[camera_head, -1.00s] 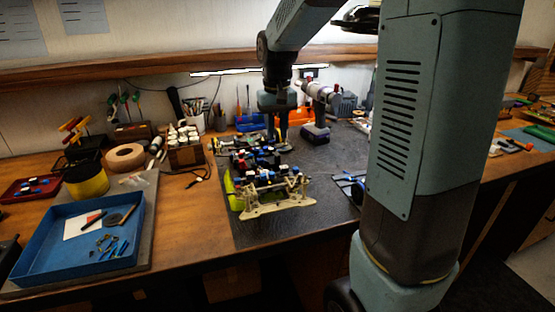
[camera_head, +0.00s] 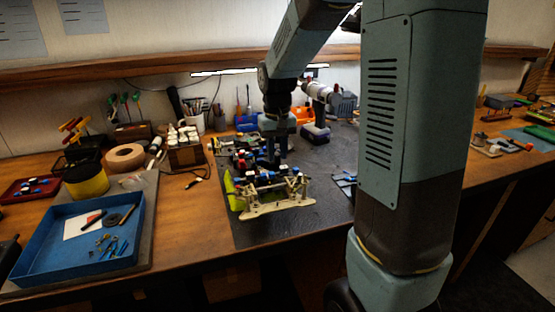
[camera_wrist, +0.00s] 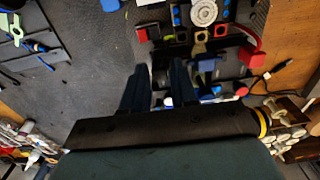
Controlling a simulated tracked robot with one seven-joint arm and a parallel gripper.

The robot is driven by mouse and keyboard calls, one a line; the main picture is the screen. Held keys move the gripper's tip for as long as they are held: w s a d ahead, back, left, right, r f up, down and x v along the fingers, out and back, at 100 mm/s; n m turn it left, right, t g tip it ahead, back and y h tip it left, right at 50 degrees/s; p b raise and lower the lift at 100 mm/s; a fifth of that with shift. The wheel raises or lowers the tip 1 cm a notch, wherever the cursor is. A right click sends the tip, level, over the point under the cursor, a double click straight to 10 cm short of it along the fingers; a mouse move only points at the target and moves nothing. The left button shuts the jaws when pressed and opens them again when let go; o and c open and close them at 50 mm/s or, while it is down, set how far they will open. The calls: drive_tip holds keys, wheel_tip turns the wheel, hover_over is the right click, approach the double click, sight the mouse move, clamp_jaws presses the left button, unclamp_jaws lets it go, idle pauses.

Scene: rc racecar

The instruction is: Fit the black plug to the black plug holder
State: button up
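My gripper (camera_wrist: 158,82) points down over the model car chassis (camera_head: 268,208) in the head view. In the wrist view its two dark fingers stand apart, with something dark between them. I cannot tell whether this is the black plug held in the fingers or a part beyond them. A row of small coloured blocks lies just past the fingertips, with a red block (camera_wrist: 141,34), a beige block (camera_wrist: 200,40) and black blocks (camera_wrist: 182,37) among them. I cannot tell which black part is the plug holder.
A blue tray (camera_head: 40,255) with small parts stands at the left. A wooden rack of white bottles (camera_head: 186,152) is behind the car's left. A drill (camera_head: 316,132) stands behind it at the right. The dark mat (camera_head: 318,215) has free room right of the car.

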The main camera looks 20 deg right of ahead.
sight(277, 154)
clamp_jaws()
drive_tip(key=shift+r, duration=0.7)
idle(0.6)
drive_tip(key=shift+r, duration=1.8)
